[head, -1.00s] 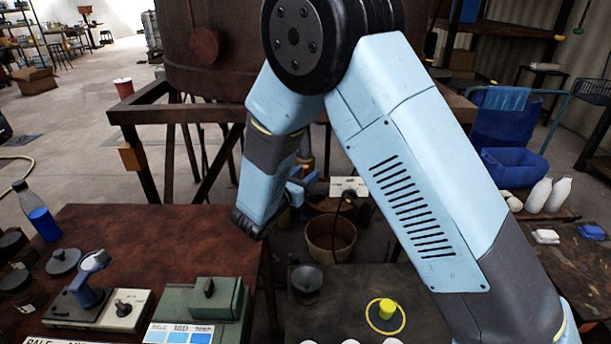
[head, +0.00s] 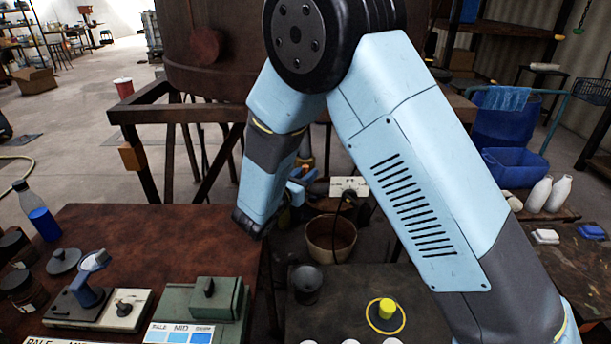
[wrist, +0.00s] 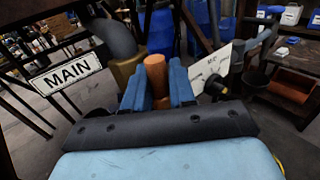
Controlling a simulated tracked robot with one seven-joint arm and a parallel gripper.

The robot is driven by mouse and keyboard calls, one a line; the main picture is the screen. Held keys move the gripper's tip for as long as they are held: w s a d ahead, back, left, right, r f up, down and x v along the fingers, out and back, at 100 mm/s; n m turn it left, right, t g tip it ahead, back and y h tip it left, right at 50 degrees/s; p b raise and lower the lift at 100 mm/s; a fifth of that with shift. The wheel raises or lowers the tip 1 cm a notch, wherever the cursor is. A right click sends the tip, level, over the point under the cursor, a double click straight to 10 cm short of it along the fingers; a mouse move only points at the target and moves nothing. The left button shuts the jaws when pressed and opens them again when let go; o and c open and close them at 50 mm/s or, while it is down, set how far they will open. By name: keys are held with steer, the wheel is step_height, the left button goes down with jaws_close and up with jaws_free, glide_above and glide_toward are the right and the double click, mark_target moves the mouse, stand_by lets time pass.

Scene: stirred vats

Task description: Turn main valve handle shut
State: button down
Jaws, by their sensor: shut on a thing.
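The main valve handle (wrist: 156,68) shows in the wrist view as an upright orange-brown cylinder. My gripper (wrist: 158,88) has its two blue fingers closed on either side of it. A grey pipe (wrist: 115,38) and a brass-coloured fitting (wrist: 125,70) are just left of the fingers. A white sign reading MAIN (wrist: 67,74) is farther left. In the head view my gripper (head: 298,188) is small and partly hidden behind my arm, below the large brown vat (head: 225,65). The handle's lower part is hidden by the fingers.
A white marked plate (wrist: 210,68) with a black knob (wrist: 216,86) is close to the right of my fingers. In the head view, the vat's dark frame (head: 190,112) stands around that area, and a bucket (head: 331,238) stands below. The brown table (head: 170,230) is at front left.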

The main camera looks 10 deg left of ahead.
steer(key=shift+w+d+f+m+g+y, duration=0.1)
steer(key=shift+d+f+m+g+y, duration=0.35)
steer(key=shift+m+g+y, duration=0.85)
steer(key=shift+w+d+f+m+g+y, duration=0.1)
steer(key=shift+d+f+m+g+y, duration=0.5)
steer(key=shift+m+y, duration=1.35)
steer(key=shift+w+d+f+m+g+y, duration=0.1)
steer(key=shift+d+f+m+g+y, duration=0.25)
steer(key=shift+m+g+y, duration=1.3)
steer(key=shift+m+t+h, duration=0.6)
steer(key=shift+m+t, duration=0.05)
steer(key=shift+m, duration=0.05)
steer(key=c, duration=1.1)
jaws_free()
steer(key=shift+a, duration=0.1)
